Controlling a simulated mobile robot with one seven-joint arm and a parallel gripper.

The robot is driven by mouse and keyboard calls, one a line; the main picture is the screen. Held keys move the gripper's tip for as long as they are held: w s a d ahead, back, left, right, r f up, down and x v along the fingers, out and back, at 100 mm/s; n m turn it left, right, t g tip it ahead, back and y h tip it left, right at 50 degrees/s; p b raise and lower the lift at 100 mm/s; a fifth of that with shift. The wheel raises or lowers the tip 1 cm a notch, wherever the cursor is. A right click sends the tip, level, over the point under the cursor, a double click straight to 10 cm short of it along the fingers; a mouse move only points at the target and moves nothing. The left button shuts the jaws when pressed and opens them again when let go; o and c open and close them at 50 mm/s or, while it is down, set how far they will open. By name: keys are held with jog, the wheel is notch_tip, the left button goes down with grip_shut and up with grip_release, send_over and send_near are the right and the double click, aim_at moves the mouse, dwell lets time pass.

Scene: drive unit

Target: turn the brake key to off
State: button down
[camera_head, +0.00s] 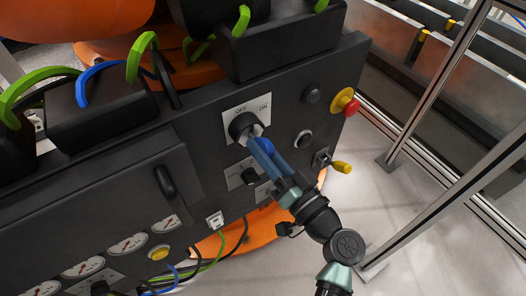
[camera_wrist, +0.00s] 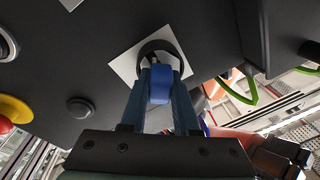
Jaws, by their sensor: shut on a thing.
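The brake key, with a blue head (camera_head: 266,146), sits in a round black lock (camera_head: 242,124) on a white plate (camera_head: 262,110) marked OFF and ON. My gripper (camera_head: 258,142) reaches it from the lower right, its fingers shut on the key. In the wrist view the blue key head (camera_wrist: 160,88) shows between the fingers of my gripper (camera_wrist: 158,76), in front of the black lock ring (camera_wrist: 172,47). The fingers partly hide the key, so I cannot tell its exact turn.
A red button on a yellow base (camera_head: 345,102) is to the right of the lock. A yellow-tipped lever (camera_head: 340,166) stands out near my arm, and a black knob (camera_head: 249,176) is below. Gauges (camera_head: 127,243) line the lower left. A metal-framed fence (camera_head: 435,85) stands at right.

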jog(key=shift+n+g+b, duration=0.3)
jog(key=shift+n+b, duration=2.1)
jog(key=shift+b, duration=1)
jog(key=shift+r+n, duration=0.1)
jog(key=shift+n, duration=0.2)
jog(key=shift+w+d+n+b, duration=0.1)
jog(key=shift+n+b, duration=0.5)
jog(key=shift+b, duration=0.7)
jog(key=shift+n+g+b, duration=0.3)
jog(key=shift+n+b, duration=0.7)
jog(key=shift+b, duration=0.4)
jog(key=c, duration=0.6)
grip_release()
